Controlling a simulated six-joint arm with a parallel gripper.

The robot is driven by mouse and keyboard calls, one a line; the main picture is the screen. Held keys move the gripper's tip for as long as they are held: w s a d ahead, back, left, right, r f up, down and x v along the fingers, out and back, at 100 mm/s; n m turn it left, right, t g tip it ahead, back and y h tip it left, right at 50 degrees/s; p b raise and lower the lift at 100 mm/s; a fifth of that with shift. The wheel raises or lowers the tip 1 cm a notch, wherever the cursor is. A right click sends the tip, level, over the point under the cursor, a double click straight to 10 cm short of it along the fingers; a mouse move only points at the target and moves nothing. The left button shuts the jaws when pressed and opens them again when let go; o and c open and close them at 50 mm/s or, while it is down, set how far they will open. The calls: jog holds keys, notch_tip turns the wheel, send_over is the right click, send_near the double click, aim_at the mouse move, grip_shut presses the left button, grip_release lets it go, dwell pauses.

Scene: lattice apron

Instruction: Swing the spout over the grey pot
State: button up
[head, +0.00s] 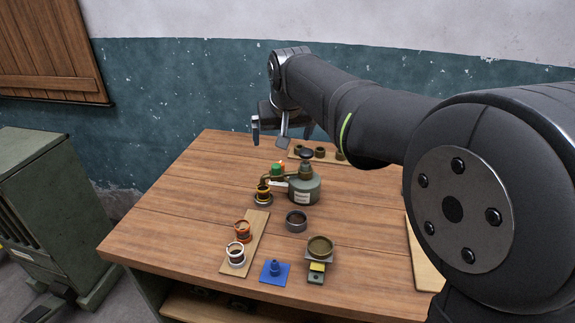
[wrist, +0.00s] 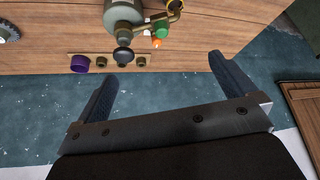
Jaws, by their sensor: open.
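A grey-green dispenser (head: 304,189) with a black knob (head: 306,153) on top stands mid-table. Its brass-coloured spout (head: 272,179) points left, its end above a yellow-banded pot (head: 263,195). The grey pot (head: 296,221), a low dark-rimmed cup, stands in front of the dispenser, apart from the spout's end. In the wrist view the dispenser (wrist: 122,14) and spout (wrist: 157,17) show at the top edge; I cannot make out the grey pot there. My gripper (head: 269,137) is open and empty behind the dispenser, above the table's far side; its spread fingers also show in the wrist view (wrist: 162,68).
A green knob (head: 277,169) and an orange cone (wrist: 156,42) are close by the spout. Front: a board with orange (head: 243,231) and white (head: 236,254) ringed pots, a blue piece (head: 274,270), and a stand with a brown bowl (head: 319,247).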

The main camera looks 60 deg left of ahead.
jog(key=shift+d+r, duration=0.1)
jog(key=shift+r, duration=0.1)
jog(key=c, duration=1.1)
jog(key=n+t, duration=1.1)
jog(key=n, duration=1.6)
send_near(274, 167)
jog(key=x, duration=1.1)
jog(key=shift+c, duration=0.2)
